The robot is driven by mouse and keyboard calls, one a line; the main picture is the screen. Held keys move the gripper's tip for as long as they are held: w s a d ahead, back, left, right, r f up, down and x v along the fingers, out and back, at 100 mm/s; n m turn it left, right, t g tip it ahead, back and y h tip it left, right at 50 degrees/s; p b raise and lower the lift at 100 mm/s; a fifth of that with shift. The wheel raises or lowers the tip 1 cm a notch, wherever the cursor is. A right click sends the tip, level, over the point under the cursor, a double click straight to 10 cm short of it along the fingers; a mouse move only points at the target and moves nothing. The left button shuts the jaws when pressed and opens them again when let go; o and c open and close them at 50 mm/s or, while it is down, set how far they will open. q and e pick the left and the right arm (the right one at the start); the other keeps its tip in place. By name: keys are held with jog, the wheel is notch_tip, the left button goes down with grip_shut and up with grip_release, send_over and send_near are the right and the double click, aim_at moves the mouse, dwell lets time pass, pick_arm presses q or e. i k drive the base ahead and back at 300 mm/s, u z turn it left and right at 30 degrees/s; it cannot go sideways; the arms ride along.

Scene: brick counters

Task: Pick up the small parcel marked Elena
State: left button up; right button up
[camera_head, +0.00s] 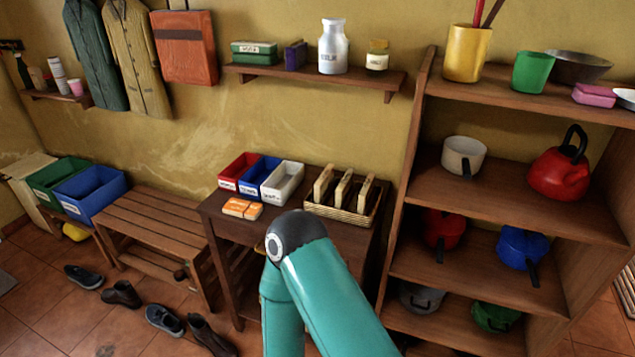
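A small orange item with white patches (242,208) lies flat on the dark wooden table, at its front left. It could be a small parcel, but the marks on it are too small to read. I cannot make out the name Elena on anything in view. A teal arm of mine with a dark round joint rises from the bottom middle and covers part of the table's front. Neither of my grippers shows in this view.
Red (238,172), blue (261,177) and white (283,182) bins stand behind the orange item. A wicker basket (343,217) with upright wooden pieces stands to their right. A slatted bench (150,228) is left, shelves (480,200) with pots right. Shoes (164,320) lie on the floor.

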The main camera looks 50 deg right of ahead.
aim_at(344, 188)
jog(key=z, duration=0.45)
jog(key=i, duration=0.95)
jog(key=z, duration=0.8)
jog(key=k, duration=0.7)
jog(key=z, duration=0.2)
jog(key=i, duration=0.95)
jog(key=u, duration=0.05)
